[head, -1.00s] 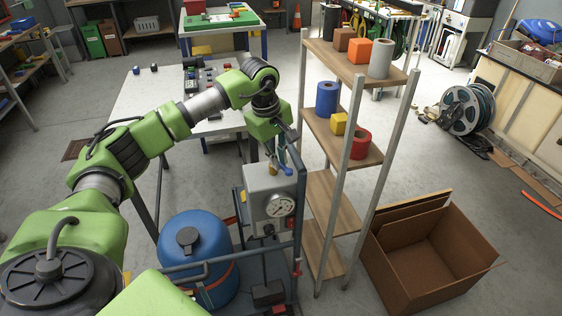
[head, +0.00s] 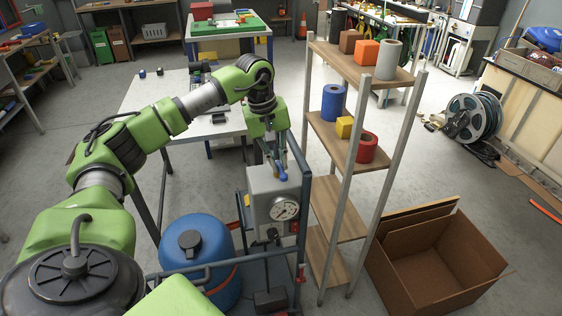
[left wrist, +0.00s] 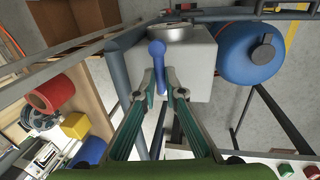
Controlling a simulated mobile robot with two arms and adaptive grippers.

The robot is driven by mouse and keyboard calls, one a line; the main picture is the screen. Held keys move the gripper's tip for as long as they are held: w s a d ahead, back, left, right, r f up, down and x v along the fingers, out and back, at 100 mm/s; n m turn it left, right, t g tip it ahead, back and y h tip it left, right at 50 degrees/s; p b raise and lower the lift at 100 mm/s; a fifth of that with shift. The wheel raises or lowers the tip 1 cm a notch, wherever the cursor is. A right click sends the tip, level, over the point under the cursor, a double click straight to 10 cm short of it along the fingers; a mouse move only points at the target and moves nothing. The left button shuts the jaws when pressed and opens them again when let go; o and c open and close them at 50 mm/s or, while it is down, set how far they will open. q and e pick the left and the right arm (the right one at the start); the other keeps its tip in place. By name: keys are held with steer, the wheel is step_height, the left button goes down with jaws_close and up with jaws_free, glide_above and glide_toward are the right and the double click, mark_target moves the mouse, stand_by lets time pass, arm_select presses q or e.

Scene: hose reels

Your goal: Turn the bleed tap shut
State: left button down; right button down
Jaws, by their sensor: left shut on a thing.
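The bleed tap's blue lever (head: 282,174) sits on top of a grey box (head: 262,188) with a round dial gauge (head: 284,208) on its front. My left gripper (head: 277,163) points down over the box, shut on the lever. In the left wrist view the blue lever (left wrist: 157,50) runs between the two fingers (left wrist: 156,76), its round end beyond the tips. The tap's base is hidden behind the fingers. My right gripper is not in view.
A blue tank (head: 198,252) stands left of the box, inside a dark pipe frame (head: 304,195). A shelf rack (head: 355,160) with rolls and blocks stands close on the right. A table (head: 150,95) is behind my arm.

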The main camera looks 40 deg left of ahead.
arm_select(q)
steer(key=c, duration=2.1)
jaws_free()
steer(key=shift+r, duration=0.15)
step_height(320, 180, up, 12)
steer(key=s+a, duration=0.1)
steer(key=s, duration=0.1)
steer(key=shift+a+f, duration=0.2)
